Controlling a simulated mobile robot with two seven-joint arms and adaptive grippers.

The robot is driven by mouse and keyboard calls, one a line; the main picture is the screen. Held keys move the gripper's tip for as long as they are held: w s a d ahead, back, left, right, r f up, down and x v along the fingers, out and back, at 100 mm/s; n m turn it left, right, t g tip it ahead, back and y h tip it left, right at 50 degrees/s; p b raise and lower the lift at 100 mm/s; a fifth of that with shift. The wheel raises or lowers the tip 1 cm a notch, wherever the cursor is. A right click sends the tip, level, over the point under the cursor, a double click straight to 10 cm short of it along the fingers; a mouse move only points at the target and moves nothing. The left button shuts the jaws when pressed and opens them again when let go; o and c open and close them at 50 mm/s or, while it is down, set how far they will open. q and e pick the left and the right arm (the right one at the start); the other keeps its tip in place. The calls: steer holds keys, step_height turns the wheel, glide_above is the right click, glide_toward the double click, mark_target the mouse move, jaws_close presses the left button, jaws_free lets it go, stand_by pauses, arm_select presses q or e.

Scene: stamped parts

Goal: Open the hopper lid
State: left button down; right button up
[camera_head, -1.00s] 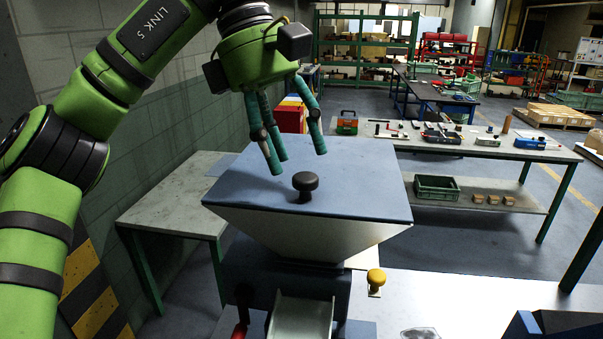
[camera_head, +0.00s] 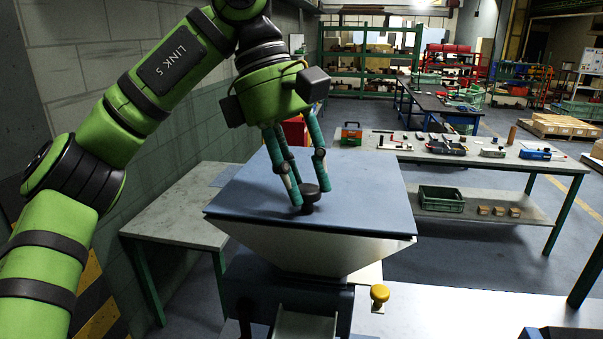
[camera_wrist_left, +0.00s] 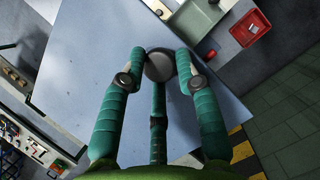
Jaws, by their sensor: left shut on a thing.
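The hopper (camera_head: 300,246) stands in front of me with a flat blue-grey lid (camera_head: 370,199) lying closed on top. A round black knob (camera_head: 310,195) sits on the lid. My left gripper (camera_head: 311,201) has come down from above, and its teal fingers are shut on the knob. In the left wrist view, the dark knob (camera_wrist_left: 160,66) is between the fingertips of the left gripper (camera_wrist_left: 158,62), over the lid (camera_wrist_left: 85,60). The fingers partly hide the knob in the head view. My right gripper is not in view.
A yellow knob (camera_head: 379,294) stands on the light worktop right of the hopper. A grey side table (camera_head: 175,222) is at the left by the wall. A bench (camera_head: 480,157) with tools stands behind on the right. The space above the lid is free apart from my arm.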

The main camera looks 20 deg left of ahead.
arm_select(q)
steer(key=w+r+p, duration=0.4)
steer(key=r, duration=0.6)
steer(key=shift+w+a+r, duration=0.15)
steer(key=shift+a+r, duration=0.1)
steer(key=shift+a, duration=0.2)
steer(key=c, duration=0.9)
jaws_free()
steer(key=shift+f, duration=0.1)
steer(key=shift+w, duration=0.3)
steer(key=shift+f, duration=0.2)
